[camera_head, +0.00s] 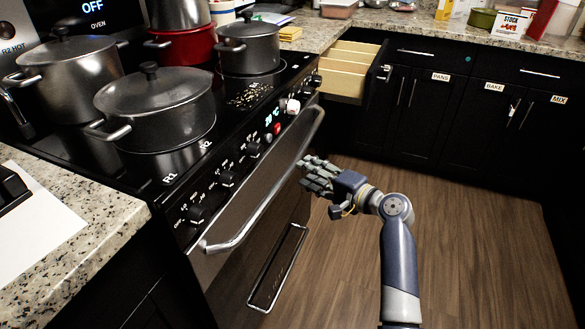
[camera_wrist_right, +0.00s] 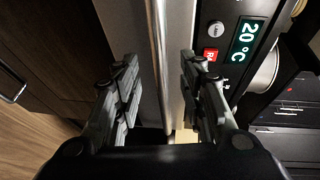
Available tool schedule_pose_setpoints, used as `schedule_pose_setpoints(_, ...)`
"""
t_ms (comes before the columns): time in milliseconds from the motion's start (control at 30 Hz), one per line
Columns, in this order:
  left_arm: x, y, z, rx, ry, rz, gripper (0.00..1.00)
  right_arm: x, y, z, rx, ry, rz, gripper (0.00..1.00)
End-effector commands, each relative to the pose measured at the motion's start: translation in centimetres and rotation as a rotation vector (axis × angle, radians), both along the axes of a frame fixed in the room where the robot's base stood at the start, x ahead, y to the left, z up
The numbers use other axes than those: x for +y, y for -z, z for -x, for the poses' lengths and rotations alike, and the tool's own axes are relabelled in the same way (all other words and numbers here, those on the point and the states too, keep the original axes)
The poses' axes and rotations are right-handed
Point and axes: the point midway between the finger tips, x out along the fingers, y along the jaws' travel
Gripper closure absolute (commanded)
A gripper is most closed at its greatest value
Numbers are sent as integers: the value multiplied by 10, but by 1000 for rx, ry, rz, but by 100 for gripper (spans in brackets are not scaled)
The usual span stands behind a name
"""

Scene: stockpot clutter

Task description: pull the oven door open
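The oven door (camera_head: 258,178) is on the front of the black range, below the knobs, and looks shut. Its long silver bar handle (camera_head: 270,188) runs along the front; it also shows in the right wrist view as an upright bar (camera_wrist_right: 159,50). My right gripper (camera_head: 313,174) is beside the far part of the handle, on the floor side. In the right wrist view its fingers (camera_wrist_right: 158,95) are spread apart, with the bar lying between them in the picture. I cannot tell whether they touch it. My left gripper is not in view.
Several pots, including a lidded grey pot (camera_head: 155,105) and a red pot (camera_head: 187,48), stand on the stovetop. An open drawer (camera_head: 347,72) juts out past the range's far end. The wooden floor (camera_head: 465,230) in front is clear.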

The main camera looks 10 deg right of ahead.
Motion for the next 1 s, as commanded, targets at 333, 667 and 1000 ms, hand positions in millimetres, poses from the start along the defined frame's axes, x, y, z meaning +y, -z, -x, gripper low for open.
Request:
schedule_pose_setpoints(333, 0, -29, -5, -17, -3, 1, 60, 31, 9, -48, 1, 0, -1, 62)
schedule_pose_setpoints(667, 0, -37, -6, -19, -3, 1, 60, 37, 11, -57, 1, 1, 4, 62)
schedule_pose_setpoints(1000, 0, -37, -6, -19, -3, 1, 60, 37, 11, -56, 1, 1, 3, 100)
